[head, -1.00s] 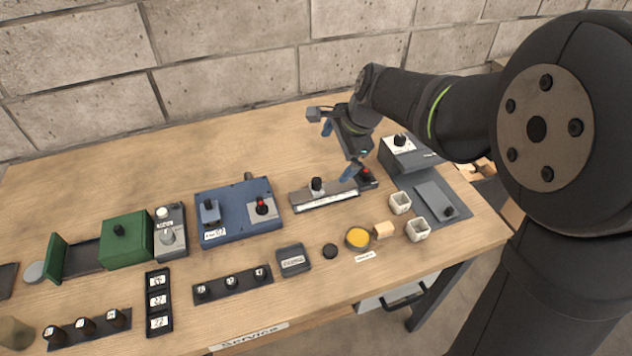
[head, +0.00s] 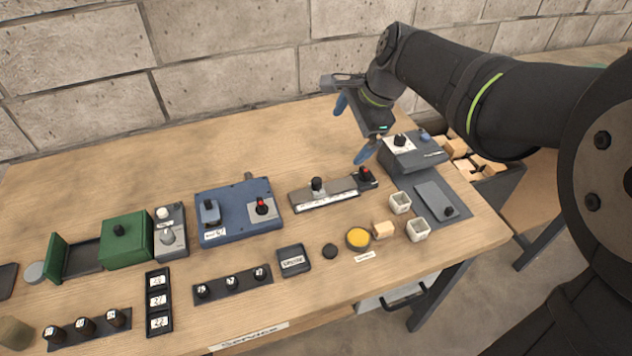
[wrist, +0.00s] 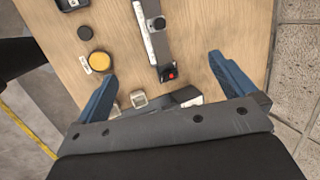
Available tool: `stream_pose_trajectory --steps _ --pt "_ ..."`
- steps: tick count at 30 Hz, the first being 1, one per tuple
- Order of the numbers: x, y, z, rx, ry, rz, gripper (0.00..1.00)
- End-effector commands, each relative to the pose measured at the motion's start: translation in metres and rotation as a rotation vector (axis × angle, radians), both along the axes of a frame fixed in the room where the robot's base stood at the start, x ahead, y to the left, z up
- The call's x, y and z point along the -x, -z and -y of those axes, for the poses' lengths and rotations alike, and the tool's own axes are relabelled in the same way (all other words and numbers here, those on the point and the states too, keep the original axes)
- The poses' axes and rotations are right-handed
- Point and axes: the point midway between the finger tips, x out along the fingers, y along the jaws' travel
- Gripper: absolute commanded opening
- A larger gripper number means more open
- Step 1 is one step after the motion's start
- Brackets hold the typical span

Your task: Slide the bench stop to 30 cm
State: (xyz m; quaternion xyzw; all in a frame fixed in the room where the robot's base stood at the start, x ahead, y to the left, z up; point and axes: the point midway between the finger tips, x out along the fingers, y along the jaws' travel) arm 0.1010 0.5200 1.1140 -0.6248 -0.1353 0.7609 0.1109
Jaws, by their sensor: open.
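The bench stop is a grey rail (head: 335,199) with a white scale strip along its front edge, lying near the middle of the bench. Its slider with a black knob (head: 317,185) stands left of the rail's middle; the scale figures are too small to read. A dark block with a red top (head: 365,177) is at the rail's right end. My gripper (head: 354,128) is open and empty, above and behind that right end. In the wrist view, the red-topped block (wrist: 169,74) shows between the blue fingers (wrist: 163,72), and the knob (wrist: 157,22) is farther up.
A blue box (head: 238,212) with a lever and red-topped knob stands left of the rail. A grey box with a dial (head: 412,155) stands to the right. White cups (head: 400,203), a yellow disc (head: 358,239) and a wooden block are in front. The bench behind the rail is clear.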

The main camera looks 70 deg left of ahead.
Motion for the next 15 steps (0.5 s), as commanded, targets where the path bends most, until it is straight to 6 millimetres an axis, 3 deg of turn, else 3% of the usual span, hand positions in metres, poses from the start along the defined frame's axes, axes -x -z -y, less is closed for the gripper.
stream_pose_trajectory --steps 5,14,15 --pt "-0.003 -0.016 0.006 0.000 0.000 0.000 1.00" --pt "-0.004 -0.018 0.007 0.001 0.000 0.000 1.00" --pt "-0.004 -0.018 0.007 0.001 0.000 0.000 0.92"
